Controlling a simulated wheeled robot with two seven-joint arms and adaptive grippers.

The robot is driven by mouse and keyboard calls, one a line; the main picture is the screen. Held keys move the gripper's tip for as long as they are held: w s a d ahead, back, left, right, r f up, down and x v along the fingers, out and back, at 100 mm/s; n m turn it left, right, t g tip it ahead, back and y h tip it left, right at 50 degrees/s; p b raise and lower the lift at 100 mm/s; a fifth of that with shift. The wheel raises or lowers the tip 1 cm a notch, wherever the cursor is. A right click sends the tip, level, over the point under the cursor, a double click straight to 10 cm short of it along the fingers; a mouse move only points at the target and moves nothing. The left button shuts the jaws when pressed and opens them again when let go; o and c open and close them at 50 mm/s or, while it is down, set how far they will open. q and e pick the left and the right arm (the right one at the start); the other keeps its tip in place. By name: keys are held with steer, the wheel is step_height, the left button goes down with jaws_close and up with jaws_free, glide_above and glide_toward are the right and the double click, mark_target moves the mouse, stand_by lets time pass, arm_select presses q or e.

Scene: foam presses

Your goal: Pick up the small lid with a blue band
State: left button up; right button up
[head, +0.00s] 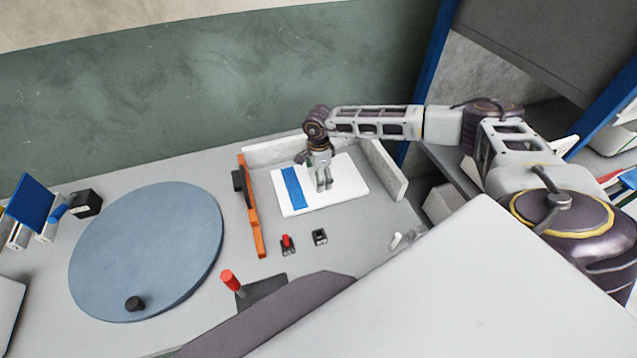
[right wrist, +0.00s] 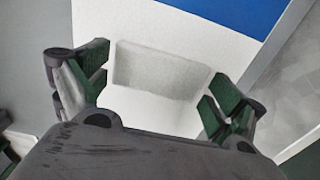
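The small lid is a flat white rectangle (head: 347,178) with a blue band (head: 293,189) near its left end, lying on the grey table in the head view. My right gripper (head: 324,187) is over the middle of the lid, pointing down. In the right wrist view the lid's white surface (right wrist: 185,25) and blue band (right wrist: 235,10) show at the top. A pale raised block (right wrist: 160,72), like a handle, sits between the open fingers of my right gripper (right wrist: 157,85), with a small gap at each side. Contact cannot be seen. My left gripper is not in view.
Low grey walls stand behind the lid and at its right (head: 384,170). An orange bar (head: 252,212) stands left of it. A large blue-grey disc (head: 150,245) lies further left. Small switches (head: 288,243) and a red-handled lever (head: 231,281) are in front.

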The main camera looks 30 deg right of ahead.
steer(key=c, duration=0.4)
steer(key=shift+r, duration=0.1)
steer(key=shift+r+b, duration=0.7)
steer(key=shift+r, duration=4.2)
